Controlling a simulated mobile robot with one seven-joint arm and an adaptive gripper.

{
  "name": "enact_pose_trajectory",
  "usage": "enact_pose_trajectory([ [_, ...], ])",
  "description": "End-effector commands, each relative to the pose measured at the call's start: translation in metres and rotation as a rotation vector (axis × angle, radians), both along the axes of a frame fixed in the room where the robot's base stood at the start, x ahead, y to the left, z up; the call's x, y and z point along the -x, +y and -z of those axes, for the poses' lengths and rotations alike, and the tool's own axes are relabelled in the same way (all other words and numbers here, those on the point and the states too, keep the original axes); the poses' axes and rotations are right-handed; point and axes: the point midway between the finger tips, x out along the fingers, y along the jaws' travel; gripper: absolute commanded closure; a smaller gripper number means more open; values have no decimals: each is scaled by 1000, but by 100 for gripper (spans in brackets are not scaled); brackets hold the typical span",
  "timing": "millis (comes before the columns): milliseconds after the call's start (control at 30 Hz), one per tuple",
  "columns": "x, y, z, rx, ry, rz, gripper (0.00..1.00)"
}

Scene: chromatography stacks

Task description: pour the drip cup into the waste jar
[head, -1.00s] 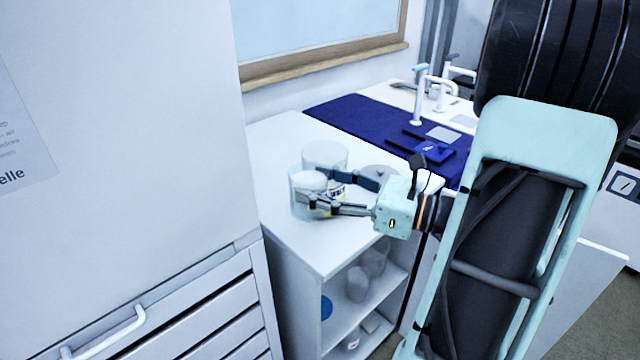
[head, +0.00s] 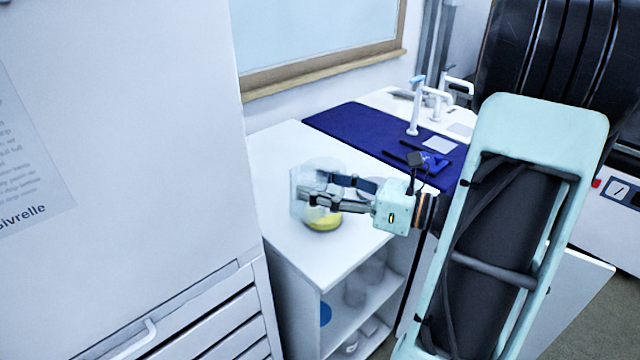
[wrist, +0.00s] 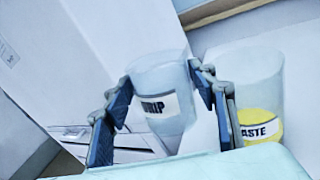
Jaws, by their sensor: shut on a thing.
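The drip cup (wrist: 160,105), clear and labelled, is between the two fingers of my gripper (wrist: 165,108) in the wrist view. My gripper is shut on it. In the head view the drip cup (head: 299,188) is at my gripper's fingertips (head: 318,195), above the white bench, looking roughly upright. The waste jar (wrist: 258,80), clear with a WASTE label and yellow contents at its bottom, stands just right of the cup in the wrist view. In the head view the waste jar (head: 323,220) is partly hidden by my fingers. The cup's contents cannot be made out.
The white bench top (head: 285,150) is mostly clear around the jar. A dark blue mat (head: 345,125) and white taps (head: 414,110) lie beyond. A tall white cabinet (head: 130,120) stands close at the left. Open shelves (head: 355,300) with vessels are below the bench.

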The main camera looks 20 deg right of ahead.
Motion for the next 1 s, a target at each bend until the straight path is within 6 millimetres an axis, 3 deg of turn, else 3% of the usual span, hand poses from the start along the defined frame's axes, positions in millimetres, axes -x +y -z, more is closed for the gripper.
enact_pose_trajectory([
  [667, -14, -11, -18, -130, 153, -1, 81],
  [1000, -13, -11, -16, -127, 150, -1, 81],
])
